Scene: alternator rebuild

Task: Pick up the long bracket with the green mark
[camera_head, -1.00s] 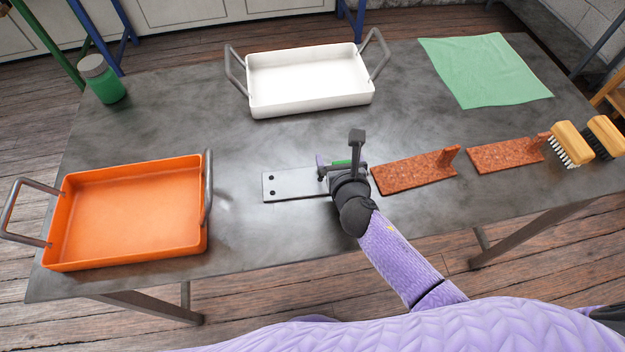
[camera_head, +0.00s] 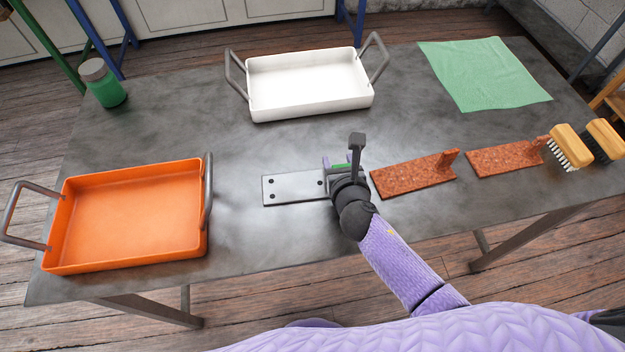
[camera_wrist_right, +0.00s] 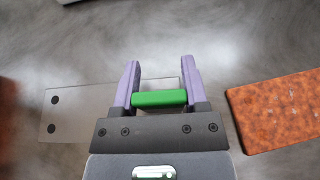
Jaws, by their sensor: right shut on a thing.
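The long bracket (camera_head: 293,188) is a grey metal plate with dark holes, lying on the table left of my right gripper. Its green mark (camera_wrist_right: 159,98) shows between the fingers in the right wrist view, and a sliver of it shows in the head view. My right gripper (camera_head: 342,167) is shut on the bracket at the green part; in the right wrist view its purple fingers (camera_wrist_right: 158,85) stand on either side of the green. The gripper hides the bracket's right end in the head view. I cannot tell whether the plate is off the table. My left gripper is not in view.
Two rusty brackets (camera_head: 413,176) (camera_head: 503,158) lie close to the right of my gripper. Brushes (camera_head: 571,146) stand at the right edge. An orange tray (camera_head: 60,232) is at left, a white tray (camera_head: 312,112) behind, a green cloth (camera_head: 484,74) back right, a green jar (camera_head: 107,91) back left.

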